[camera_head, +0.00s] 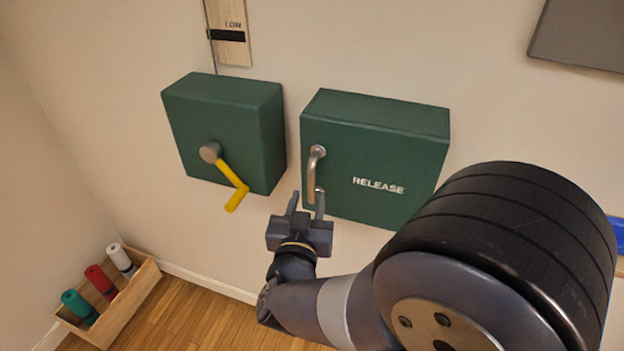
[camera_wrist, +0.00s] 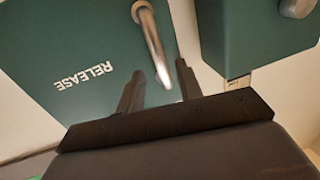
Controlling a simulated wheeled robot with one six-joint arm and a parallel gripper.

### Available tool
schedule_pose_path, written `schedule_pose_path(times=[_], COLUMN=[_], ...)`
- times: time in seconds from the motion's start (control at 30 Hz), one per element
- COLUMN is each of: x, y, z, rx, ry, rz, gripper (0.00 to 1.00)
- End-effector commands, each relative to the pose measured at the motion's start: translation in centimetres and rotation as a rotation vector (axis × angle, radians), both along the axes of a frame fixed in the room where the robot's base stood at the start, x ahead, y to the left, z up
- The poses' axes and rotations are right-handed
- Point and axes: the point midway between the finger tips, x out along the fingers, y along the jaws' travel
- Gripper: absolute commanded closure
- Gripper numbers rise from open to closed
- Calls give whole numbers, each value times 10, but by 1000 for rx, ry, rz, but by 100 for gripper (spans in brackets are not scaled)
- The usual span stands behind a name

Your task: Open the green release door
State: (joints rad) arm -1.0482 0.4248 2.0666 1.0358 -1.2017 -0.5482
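The green release door (camera_head: 385,165) is the front of a green wall box marked RELEASE, and it looks shut. A metal bar handle (camera_head: 312,175) stands upright near its left edge. My gripper (camera_head: 307,197) is open just below the handle, its two fingers pointing up towards it. In the wrist view the door (camera_wrist: 60,50) appears turned over, and the handle (camera_wrist: 151,40) reaches down to between the two spread fingers of my gripper (camera_wrist: 160,75). I cannot tell whether a finger touches it.
A second green box (camera_head: 225,125) with a yellow crank (camera_head: 236,190) is on the wall to the left. A wooden board marked LOW (camera_head: 232,50) hangs above it. A wooden tray (camera_head: 135,290) with coloured rolls stands on the floor at left. A grey panel (camera_head: 585,35) is upper right.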

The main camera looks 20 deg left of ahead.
Motion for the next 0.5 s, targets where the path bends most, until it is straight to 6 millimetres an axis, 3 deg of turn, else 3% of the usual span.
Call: schedule_pose_path(times=[0.2, 0.5], x=[38, 59], y=[3, 7], z=[1, 0], rx=[0, 0], ry=[2, 1], rz=[-3, 1], gripper=[65, 65])
